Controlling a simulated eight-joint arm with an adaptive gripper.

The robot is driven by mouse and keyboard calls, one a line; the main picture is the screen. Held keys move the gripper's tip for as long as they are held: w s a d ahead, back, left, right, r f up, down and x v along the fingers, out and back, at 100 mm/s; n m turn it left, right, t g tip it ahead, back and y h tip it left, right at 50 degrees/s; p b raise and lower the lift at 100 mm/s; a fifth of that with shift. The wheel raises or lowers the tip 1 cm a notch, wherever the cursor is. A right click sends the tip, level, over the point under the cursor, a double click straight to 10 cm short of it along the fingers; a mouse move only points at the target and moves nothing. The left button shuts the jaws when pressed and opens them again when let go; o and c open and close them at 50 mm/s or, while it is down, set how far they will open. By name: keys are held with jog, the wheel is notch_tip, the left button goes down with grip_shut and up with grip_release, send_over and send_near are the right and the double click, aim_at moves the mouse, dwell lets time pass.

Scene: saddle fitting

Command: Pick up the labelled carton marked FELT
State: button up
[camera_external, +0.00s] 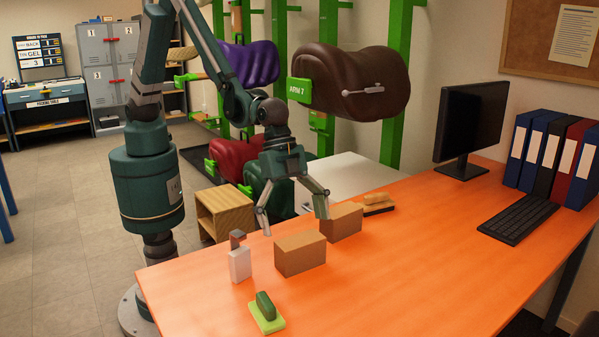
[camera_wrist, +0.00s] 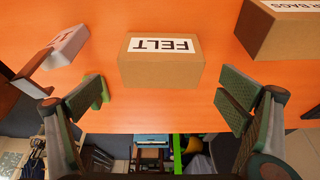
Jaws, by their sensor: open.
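The FELT carton (camera_wrist: 160,72) is a brown box with a white label on top, which reads upside down in the wrist view. It stands on the orange table between my spread fingers in that view, a little beyond their tips. In the external view I take it to be the brown carton (camera_external: 300,254) beside the white bottle; its label cannot be read there. My gripper (camera_external: 295,222) is open and empty above the table, near the cartons. Its two fingers also show in the wrist view (camera_wrist: 163,96), apart from the carton.
A second carton (camera_external: 344,221), its label partly cut off in the wrist view (camera_wrist: 285,28), stands close by. A white bottle (camera_external: 240,264), a green sponge-like item (camera_external: 266,312) and a brush (camera_external: 378,203) are on the table (camera_external: 420,270). Monitor, keyboard and binders stand farther right.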

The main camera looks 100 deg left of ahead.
aim_at(300, 239)
jog(key=shift+f, duration=0.1)
jog(key=shift+b+x, duration=0.6)
jog(key=shift+x, duration=1.95)
jog(key=c, duration=1.1)
jog(key=shift+r, duration=0.2)
notch_tip(300, 239, up, 10)
jog(key=shift+f+p, duration=0.15)
jog(key=shift+p, duration=0.75)
